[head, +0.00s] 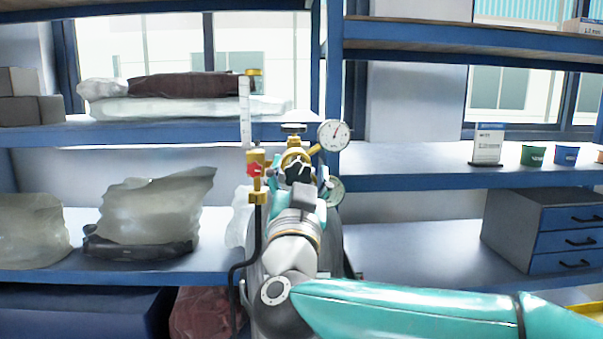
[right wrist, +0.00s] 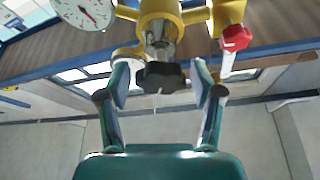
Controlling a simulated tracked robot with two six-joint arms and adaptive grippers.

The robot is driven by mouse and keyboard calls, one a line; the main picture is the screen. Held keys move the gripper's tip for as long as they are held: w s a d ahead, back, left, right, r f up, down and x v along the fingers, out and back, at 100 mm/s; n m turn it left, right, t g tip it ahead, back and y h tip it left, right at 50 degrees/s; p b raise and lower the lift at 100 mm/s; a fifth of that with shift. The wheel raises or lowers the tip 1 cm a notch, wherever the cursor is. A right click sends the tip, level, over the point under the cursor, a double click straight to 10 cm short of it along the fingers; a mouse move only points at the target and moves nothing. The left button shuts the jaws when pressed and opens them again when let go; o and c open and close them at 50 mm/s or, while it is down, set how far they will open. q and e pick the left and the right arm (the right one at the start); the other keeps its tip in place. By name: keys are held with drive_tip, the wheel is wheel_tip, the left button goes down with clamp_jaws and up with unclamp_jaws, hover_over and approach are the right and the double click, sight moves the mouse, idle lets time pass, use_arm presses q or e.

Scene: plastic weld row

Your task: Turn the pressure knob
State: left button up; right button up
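The black pressure knob (head: 297,173) sits at the front of the brass regulator (head: 296,156). It also shows in the right wrist view (right wrist: 161,75), below the brass body. My right gripper (head: 299,183) is right in front of the regulator. In the right wrist view, its two teal fingers (right wrist: 161,84) are spread, one on each side of the knob, with visible gaps, and no contact shows. A white round gauge (head: 333,135) stands at the upper right of the regulator; a second gauge (head: 336,191) is partly hidden by my gripper. My left gripper is not in view.
A red knob (head: 254,169) on the brass flowmeter, with a clear tube (head: 245,110) above it, stands close left of my gripper. A black hose (head: 237,275) hangs below. Blue shelves (head: 400,183) with wrapped bags (head: 155,210) and a drawer box (head: 510,225) stand behind.

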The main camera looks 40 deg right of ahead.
drive_tip(key=c, duration=0.9)
drive_tip(key=shift+r+n+t+y, duration=0.1)
drive_tip(key=shift+n+t+y, duration=0.3)
drive_tip(key=shift+n, duration=1.2)
drive_tip(key=o, duration=1.2)
drive_tip(key=shift+a, duration=0.1)
drive_tip(key=v, duration=1.2)
